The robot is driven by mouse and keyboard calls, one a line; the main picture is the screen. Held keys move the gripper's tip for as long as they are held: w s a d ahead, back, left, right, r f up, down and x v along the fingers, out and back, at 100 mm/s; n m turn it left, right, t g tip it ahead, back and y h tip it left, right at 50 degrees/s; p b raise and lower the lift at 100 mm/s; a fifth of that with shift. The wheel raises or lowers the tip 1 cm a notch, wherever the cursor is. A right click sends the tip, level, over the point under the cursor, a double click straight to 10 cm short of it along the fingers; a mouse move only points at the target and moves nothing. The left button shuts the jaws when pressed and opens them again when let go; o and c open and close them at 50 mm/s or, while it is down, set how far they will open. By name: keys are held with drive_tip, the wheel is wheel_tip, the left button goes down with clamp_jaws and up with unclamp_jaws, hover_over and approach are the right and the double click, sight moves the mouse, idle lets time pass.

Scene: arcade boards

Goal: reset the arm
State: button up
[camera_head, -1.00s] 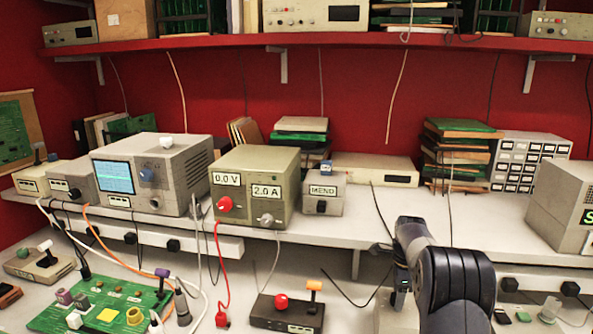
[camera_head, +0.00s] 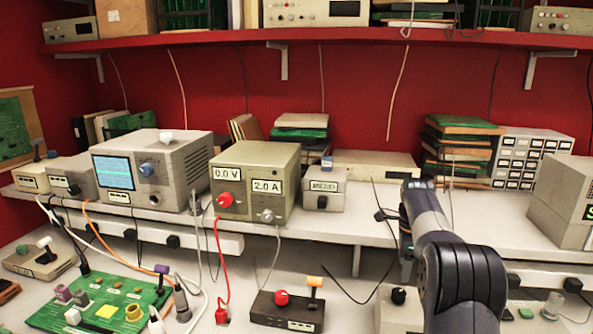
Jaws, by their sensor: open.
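My arm rises from the bottom right of the head view. My gripper (camera_head: 386,215) shows only in part as a small dark shape at the arm's far end, left of the upper link. It is open, and nothing shows in it. It stands in the air in front of the bench shelf, above a grey box with a black knob (camera_head: 399,297). The rest of the gripper is hidden behind my arm.
A power supply (camera_head: 254,184), an oscilloscope (camera_head: 190,170) and a small box (camera_head: 324,189) stand on the raised shelf. A green circuit board (camera_head: 120,301) and a red-knobbed box (camera_head: 287,311) lie below, left. Book stacks (camera_head: 459,152) stand behind my arm.

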sight(400, 291)
wheel_tip(400, 291, down, 9)
drive_tip(key=shift+r+p, duration=0.1)
drive_tip(key=shift+p, duration=0.9)
drive_tip(key=n, duration=0.5)
drive_tip(key=shift+r+n, duration=0.1)
drive_tip(key=shift+n, duration=0.3)
drive_tip(key=n, duration=1.2)
drive_tip(key=shift+n+b, duration=0.3)
drive_tip(key=shift+a+n, duration=0.1)
drive_tip(key=shift+n, duration=2.7)
drive_tip(key=shift+r, duration=0.1)
